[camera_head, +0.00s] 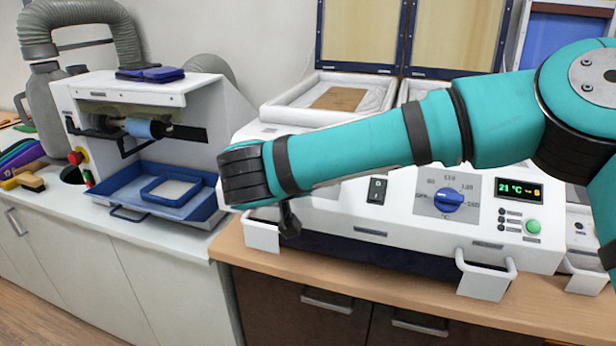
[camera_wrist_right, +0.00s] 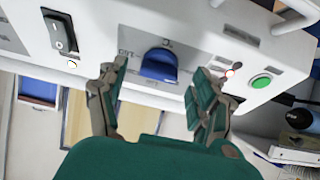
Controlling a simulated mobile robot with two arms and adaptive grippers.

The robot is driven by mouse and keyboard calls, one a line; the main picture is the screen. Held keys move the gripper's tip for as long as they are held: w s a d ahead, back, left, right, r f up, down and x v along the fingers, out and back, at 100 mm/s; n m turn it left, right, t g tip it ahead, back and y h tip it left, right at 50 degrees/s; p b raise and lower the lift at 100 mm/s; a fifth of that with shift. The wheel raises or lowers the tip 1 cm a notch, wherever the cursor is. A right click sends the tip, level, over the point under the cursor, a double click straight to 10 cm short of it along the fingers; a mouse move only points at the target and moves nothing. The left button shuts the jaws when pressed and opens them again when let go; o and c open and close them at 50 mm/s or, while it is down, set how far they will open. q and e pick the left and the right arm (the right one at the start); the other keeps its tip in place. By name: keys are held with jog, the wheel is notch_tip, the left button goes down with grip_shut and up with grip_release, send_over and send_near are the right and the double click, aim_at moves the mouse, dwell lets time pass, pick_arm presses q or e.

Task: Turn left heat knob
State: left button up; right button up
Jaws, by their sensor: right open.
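In the head view the machine's front panel carries the right blue heat knob (camera_head: 449,200), a black switch (camera_head: 377,190) and a green button (camera_head: 533,227). My right arm crosses the panel and hides its left part, with the left heat knob. A dark part of my right gripper (camera_head: 290,220) shows below the forearm. The right wrist view looks upside down; there the left heat knob (camera_wrist_right: 158,65) is blue and lies between the open fingers of my right gripper (camera_wrist_right: 156,84). I cannot tell whether the fingers touch it. My left gripper is not in view.
In the wrist view a black switch (camera_wrist_right: 60,36) and a green button (camera_wrist_right: 261,81) flank the knob. White handles (camera_head: 487,278) stick out at the machine's front. A press with a blue tray (camera_head: 130,200) stands to the left. A digital display (camera_head: 519,190) reads 21 °C.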

jog(key=v, duration=1)
jog(key=shift+s, duration=0.35)
jog(key=shift+r, duration=0.15)
